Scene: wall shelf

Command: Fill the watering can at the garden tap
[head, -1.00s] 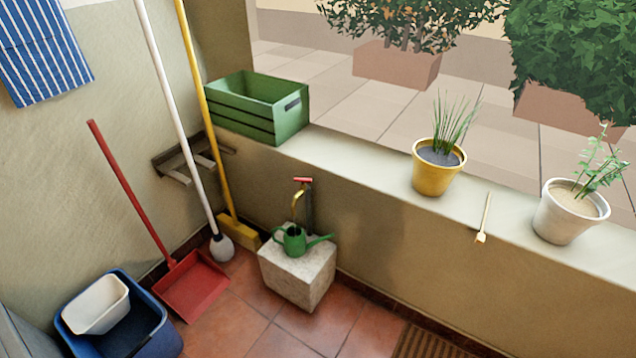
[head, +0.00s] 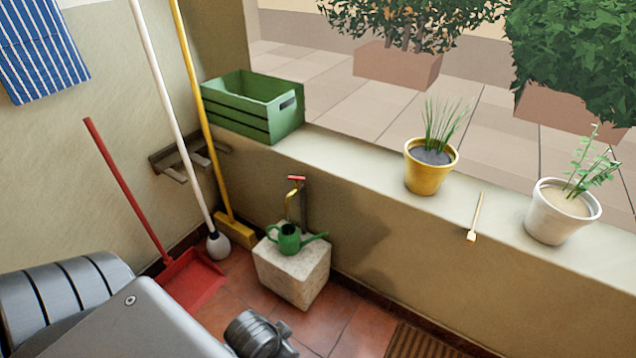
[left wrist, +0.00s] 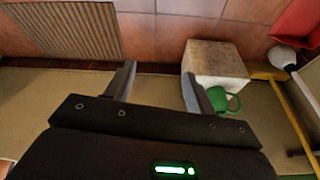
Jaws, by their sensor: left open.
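The green watering can (head: 289,240) stands upright on a pale stone block (head: 285,275) by the low wall, its spout to the right. The garden tap (head: 296,190), brass with a red handle, is on a post just above and behind the can. I cannot tell whether water runs. In the left wrist view, my left gripper (left wrist: 157,86) is open and empty. The can (left wrist: 234,103) shows there just beyond the right-hand finger, partly hidden by it, with the block (left wrist: 215,62) beside it. My left arm enters the head view from the lower left. My right gripper is not in view.
A green crate (head: 245,110), a yellow pot (head: 430,168), a small trowel-like tool (head: 475,217) and a white pot (head: 560,212) stand or lie on the wall. A yellow broom (head: 235,232), white-handled brush (head: 218,245) and red dustpan (head: 193,280) are left of the block.

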